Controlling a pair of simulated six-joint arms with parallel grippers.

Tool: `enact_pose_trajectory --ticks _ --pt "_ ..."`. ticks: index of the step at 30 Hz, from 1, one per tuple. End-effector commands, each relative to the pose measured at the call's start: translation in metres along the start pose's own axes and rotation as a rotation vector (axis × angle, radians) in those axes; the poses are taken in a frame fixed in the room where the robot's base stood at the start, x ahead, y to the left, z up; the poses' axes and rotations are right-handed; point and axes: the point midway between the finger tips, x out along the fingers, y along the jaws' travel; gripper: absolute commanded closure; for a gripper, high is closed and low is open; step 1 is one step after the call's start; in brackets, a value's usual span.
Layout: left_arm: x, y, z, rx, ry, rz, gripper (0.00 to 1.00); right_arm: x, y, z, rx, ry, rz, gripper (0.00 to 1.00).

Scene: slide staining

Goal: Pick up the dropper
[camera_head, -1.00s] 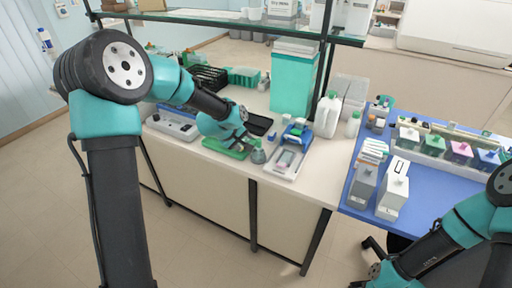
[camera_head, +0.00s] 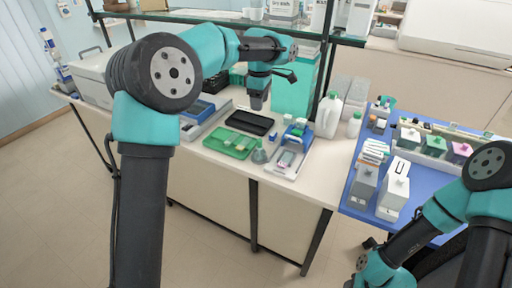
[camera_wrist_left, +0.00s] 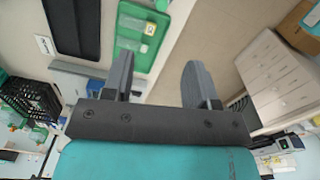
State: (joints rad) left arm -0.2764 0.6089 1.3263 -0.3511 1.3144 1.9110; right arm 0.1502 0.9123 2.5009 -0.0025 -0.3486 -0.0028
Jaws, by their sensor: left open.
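I cannot make out a dropper for certain. A small grey-green cone-shaped vessel (camera_head: 259,156) stands at the right end of the green tray (camera_head: 213,142) on the bench; whether it holds the dropper is too small to tell. My left gripper (camera_head: 257,104) hangs above the bench behind the tray, pointing down, apart from everything there. In the left wrist view its two fingers (camera_wrist_left: 158,80) are spread with nothing between them. The green tray shows there too (camera_wrist_left: 126,43), with small pale and yellowish items.
A black tray (camera_head: 249,122) lies behind the green one. A blue-and-white device (camera_head: 286,160), white bottles (camera_head: 328,116) and a tall teal box (camera_head: 292,97) stand to the right. A glass shelf (camera_head: 230,20) spans above, close to my left arm.

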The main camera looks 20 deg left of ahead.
Motion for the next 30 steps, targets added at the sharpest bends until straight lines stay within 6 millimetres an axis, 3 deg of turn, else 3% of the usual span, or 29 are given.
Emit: enact_pose_trajectory --ticks 9,14,30 --pt "0.002 0.0 0.0 0.0 0.0 -0.002 0.47 0.0 0.0 0.0 0.0 0.0 0.0 0.57" --pt "0.015 -0.001 0.0 0.0 0.0 -0.003 0.47 0.0 0.0 0.0 0.0 0.0 0.0 0.57" --pt "0.105 -0.001 0.0 0.001 -0.001 -0.005 0.47 0.0 0.0 0.0 0.0 0.0 0.0 0.57"
